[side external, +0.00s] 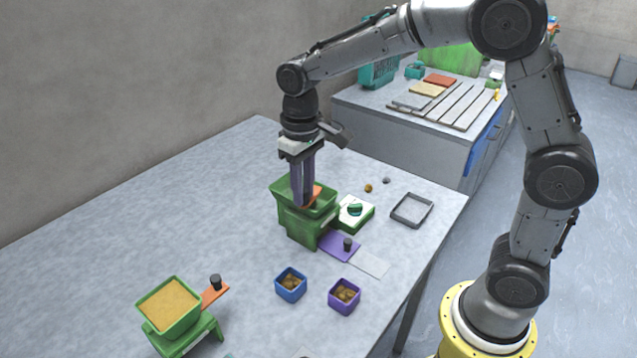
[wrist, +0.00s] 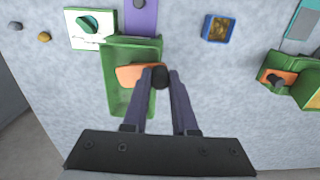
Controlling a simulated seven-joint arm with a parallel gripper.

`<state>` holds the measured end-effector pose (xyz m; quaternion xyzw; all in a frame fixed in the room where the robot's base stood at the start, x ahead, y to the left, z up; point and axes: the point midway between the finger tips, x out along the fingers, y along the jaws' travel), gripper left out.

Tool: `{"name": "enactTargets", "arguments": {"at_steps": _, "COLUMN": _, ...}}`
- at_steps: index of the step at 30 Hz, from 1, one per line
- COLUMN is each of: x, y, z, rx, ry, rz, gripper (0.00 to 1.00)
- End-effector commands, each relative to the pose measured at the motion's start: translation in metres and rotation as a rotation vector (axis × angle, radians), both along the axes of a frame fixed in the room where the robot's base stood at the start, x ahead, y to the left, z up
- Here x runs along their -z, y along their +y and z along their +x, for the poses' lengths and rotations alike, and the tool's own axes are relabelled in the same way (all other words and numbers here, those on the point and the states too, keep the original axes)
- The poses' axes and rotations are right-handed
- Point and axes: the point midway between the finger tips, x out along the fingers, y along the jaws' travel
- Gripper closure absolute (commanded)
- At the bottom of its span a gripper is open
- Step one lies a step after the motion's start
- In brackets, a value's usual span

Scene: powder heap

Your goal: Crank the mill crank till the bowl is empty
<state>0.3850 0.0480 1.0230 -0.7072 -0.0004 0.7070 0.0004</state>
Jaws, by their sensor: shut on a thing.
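A green mill (side external: 303,224) stands mid-table, its open-topped bowl (wrist: 118,98) showing bare green inside in the wrist view, with no powder visible. An orange crank (wrist: 130,74) with a dark knob (wrist: 160,78) lies across the bowl in that view. My gripper (wrist: 161,72) points down with its fingers shut on the knob. In the side view the fingers hide most of this crank. A second green mill (side external: 184,338) stands at the front left, its bowl full of yellow-brown powder (side external: 168,305). Its orange crank (side external: 214,295) with a black knob stands free.
A purple slab (side external: 338,247) with a black knob adjoins the middle mill. Beside it are a white-green box (side external: 355,212) and a grey tray (side external: 411,211). Blue (side external: 291,285) and purple (side external: 344,296) boxes hold brown pieces. The table's left side is clear.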

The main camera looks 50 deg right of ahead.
Motion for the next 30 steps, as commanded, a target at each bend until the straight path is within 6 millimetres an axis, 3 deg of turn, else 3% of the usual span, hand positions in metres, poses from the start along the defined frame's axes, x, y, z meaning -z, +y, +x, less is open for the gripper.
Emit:
{"name": "enactTargets", "arguments": {"at_steps": 24, "x": -0.002, "y": -0.006, "z": 0.038, "rx": 0.001, "ry": -0.005, "rz": -0.003, "gripper": 1.00}}
{"name": "enactTargets", "arguments": {"at_steps": 30, "x": -0.002, "y": -0.007, "z": 0.040, "rx": 0.000, "ry": -0.004, "rz": -0.003, "gripper": 1.00}}
